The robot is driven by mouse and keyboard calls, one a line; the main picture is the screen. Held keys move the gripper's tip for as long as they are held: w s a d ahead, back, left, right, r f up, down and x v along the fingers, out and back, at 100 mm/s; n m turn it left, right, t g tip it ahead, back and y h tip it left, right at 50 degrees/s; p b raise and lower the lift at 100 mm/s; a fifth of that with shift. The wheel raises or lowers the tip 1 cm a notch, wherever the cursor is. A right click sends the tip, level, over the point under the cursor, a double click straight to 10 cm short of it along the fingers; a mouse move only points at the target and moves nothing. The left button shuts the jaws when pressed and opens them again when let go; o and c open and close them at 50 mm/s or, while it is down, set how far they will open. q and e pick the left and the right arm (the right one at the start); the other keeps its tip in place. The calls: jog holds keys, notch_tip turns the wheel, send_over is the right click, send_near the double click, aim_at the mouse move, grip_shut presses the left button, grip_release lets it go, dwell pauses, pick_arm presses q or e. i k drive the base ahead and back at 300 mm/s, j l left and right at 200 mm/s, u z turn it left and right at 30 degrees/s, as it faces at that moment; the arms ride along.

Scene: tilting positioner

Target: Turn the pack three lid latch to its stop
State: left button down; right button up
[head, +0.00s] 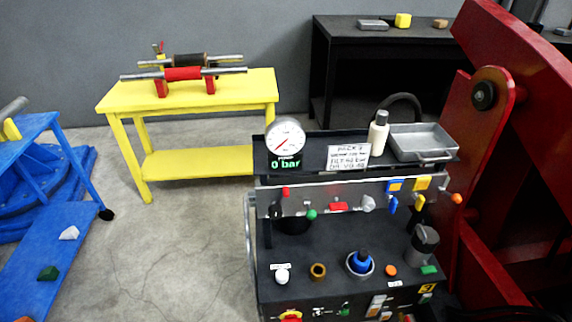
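Pack three is a black cart-like unit (340,240) at the lower right of the head view. A white card (348,156) headed PACK 3 and a yellow tag (426,288) marked 3 show on it. Its grey upper panel (330,197) carries a red knob, a green knob, a red block and several small levers. A blue lever (393,205) and a yellow lever (420,203) hang at its right. A red and yellow switch (290,315) is cut by the bottom edge. I cannot tell which part is the lid latch. Neither of my grippers shows.
A gauge (286,138) with a 0 bar display, a bottle (379,133) and a grey tray (420,142) stand on top. A big red frame (500,200) rises close on the right. A yellow bench (190,92) stands behind left. The floor (180,250) left of the pack is clear.

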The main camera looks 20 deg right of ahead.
aim_at(427, 269)
jog(key=z, duration=1.85)
jog(key=k, duration=0.05)
